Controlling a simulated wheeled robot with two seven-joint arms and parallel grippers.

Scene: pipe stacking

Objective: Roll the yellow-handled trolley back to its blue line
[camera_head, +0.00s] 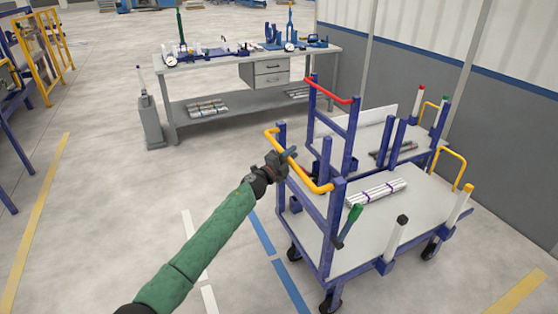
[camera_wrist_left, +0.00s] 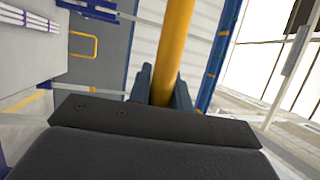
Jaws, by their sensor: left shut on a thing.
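The trolley (camera_head: 345,233) has a blue frame, a grey deck and a yellow handle (camera_head: 315,186) on its near left end. My left gripper (camera_head: 287,157) is shut on the yellow handle near its middle. In the left wrist view the handle (camera_wrist_left: 174,45) runs between the two dark fingers of the gripper (camera_wrist_left: 163,92). A dashed blue line (camera_head: 262,234) lies on the floor left of the trolley. Its near dash (camera_head: 291,287) runs close beside the trolley's wheels. My right gripper is not in view.
A bundle of pipes (camera_head: 376,192) lies on the trolley deck. A red-handled trolley (camera_head: 330,90) stands close behind. A workbench (camera_head: 250,72) with tools is at the back. White dashes (camera_head: 188,224) mark the floor to the left, where the floor is clear.

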